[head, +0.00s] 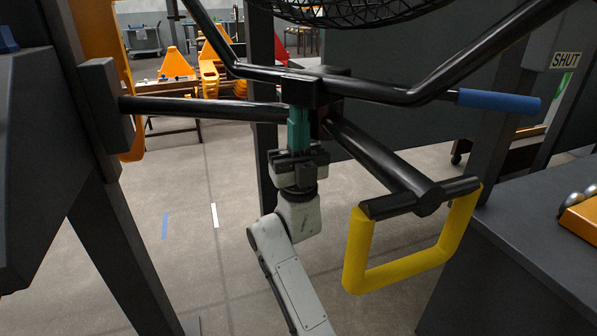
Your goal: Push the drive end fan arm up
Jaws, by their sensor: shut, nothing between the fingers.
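A black bent tube frame (395,97) runs across the upper view below a black wire fan guard (345,12), of which only the lower edge shows. It meets a black block (316,88) near the middle and seems to be part of the fan arm; I cannot tell which side is the drive end. My gripper (299,122) points up with its green fingers shut and empty. Its fingertips are right at the underside of the block; I cannot tell whether they touch. A blue grip (499,101) sticks out at right.
A black bar (205,107) runs left from the block to a dark post. Another bar (375,155) runs down right to a yellow U-shaped handle (400,268). A dark cabinet (530,260) stands at right. Open floor (160,260) lies at lower left.

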